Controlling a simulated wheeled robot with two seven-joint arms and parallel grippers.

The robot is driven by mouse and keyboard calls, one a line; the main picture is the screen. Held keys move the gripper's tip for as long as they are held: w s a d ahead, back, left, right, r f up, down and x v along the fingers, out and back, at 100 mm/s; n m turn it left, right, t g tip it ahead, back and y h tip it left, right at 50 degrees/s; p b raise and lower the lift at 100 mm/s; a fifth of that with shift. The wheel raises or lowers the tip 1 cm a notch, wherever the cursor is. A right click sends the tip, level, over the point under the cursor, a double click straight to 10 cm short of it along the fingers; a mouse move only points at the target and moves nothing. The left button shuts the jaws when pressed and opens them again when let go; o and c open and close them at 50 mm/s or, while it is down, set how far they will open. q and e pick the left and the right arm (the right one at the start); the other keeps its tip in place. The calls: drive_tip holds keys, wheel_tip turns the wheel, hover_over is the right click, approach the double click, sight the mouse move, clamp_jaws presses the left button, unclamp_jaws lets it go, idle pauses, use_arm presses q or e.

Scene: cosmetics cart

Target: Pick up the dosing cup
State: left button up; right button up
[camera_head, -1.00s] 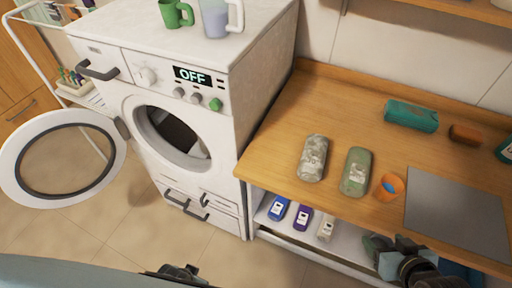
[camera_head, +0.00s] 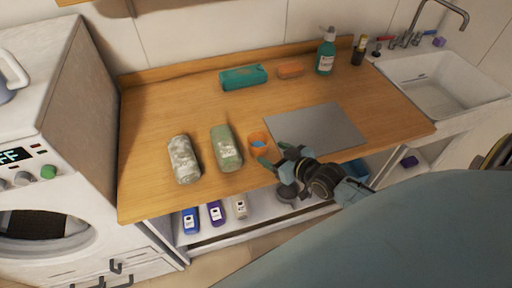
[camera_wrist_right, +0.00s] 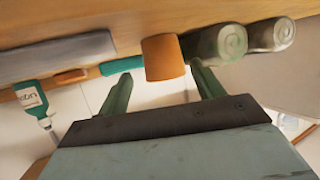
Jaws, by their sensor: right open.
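The dosing cup looks to be the small orange cup (camera_head: 258,143) with a blue inside, upright on the wooden counter, left of the grey mat. In the right wrist view the orange cup (camera_wrist_right: 163,57) sits at the fingertips, roughly centred between the fingers. My right gripper (camera_head: 274,156) is open just right of and in front of the cup, low over the counter's front edge. Its two green fingers (camera_wrist_right: 162,84) show apart with nothing clamped. I cannot tell whether a finger touches the cup. My left gripper is not in view.
The grey mat (camera_head: 322,131) is to the right. A teal pack (camera_head: 243,77), a brown block (camera_head: 290,70) and a pump bottle (camera_head: 326,52) are behind. Several bottles stand below.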

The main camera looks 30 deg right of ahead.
sight(252, 144)
drive_tip(key=shift+x, duration=3.9)
drive_tip(key=shift+a, duration=0.1)
drive_tip(key=c, duration=0.8)
